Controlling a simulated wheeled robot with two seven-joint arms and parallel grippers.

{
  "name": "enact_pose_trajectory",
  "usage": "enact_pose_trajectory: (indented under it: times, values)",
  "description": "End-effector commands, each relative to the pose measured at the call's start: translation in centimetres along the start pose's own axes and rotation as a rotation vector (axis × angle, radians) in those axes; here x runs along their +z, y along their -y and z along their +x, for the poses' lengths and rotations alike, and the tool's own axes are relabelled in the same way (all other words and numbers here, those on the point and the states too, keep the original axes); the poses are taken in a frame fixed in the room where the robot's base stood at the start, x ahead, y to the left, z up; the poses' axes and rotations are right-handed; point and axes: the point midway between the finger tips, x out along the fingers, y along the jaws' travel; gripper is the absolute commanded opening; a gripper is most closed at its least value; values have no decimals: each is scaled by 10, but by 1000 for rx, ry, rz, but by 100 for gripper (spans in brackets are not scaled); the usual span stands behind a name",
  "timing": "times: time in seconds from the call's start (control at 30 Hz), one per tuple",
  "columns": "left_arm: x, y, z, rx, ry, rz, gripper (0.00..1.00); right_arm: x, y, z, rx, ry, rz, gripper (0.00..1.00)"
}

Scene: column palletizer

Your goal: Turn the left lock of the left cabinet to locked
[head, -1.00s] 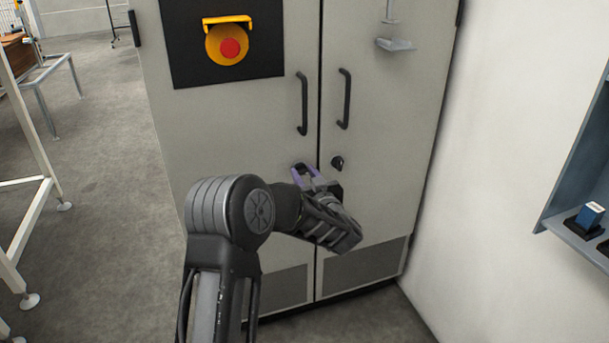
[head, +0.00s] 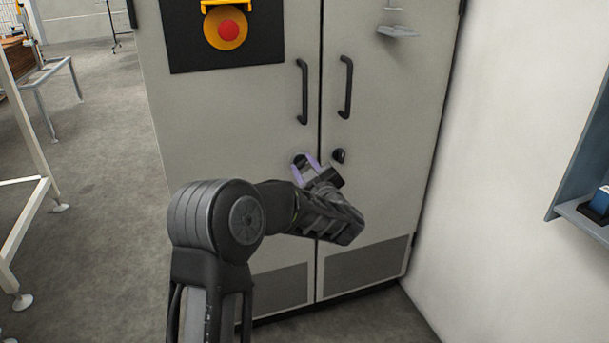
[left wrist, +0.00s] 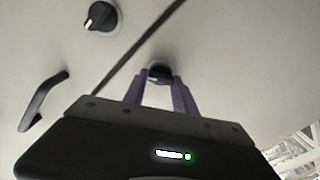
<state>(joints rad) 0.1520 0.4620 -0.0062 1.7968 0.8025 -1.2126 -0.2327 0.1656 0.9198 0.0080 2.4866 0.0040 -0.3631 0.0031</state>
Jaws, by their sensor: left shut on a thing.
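The grey two-door cabinet (head: 215,125) stands in front of me. Its left lock, a dark round knob (head: 300,161), is on the left door near the seam, and also shows in the left wrist view (left wrist: 158,73). My left gripper (head: 305,161) has its purple fingers on either side of this knob, shut on it. In the left wrist view the fingers (left wrist: 161,84) straddle the knob, partly hiding it. The right lock (head: 338,155) is a black knob with a pale mark, also in the left wrist view (left wrist: 101,17), and is untouched. My right gripper is out of view.
Two black door handles (head: 303,92) (head: 346,87) stick out above the locks. A yellow and red emergency stop (head: 226,28) is on the left door. A white wall (head: 500,150) closes the right side, with a blue-grey shelf (head: 580,215).

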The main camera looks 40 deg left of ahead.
Motion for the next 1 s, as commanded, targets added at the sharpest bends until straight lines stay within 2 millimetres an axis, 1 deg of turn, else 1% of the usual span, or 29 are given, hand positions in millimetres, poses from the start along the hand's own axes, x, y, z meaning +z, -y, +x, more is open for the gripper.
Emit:
enact_pose_trajectory:
  times: [0.03,0.7,0.8,1.0]
  values:
    - [4,3,0,1,0,-46,0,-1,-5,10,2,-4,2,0]
    - [6,6,0,0,0,-679,0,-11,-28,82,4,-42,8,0]
    - [5,6,0,0,0,-762,0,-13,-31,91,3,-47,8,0]
    - [5,5,0,-1,1,-891,0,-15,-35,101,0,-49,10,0]
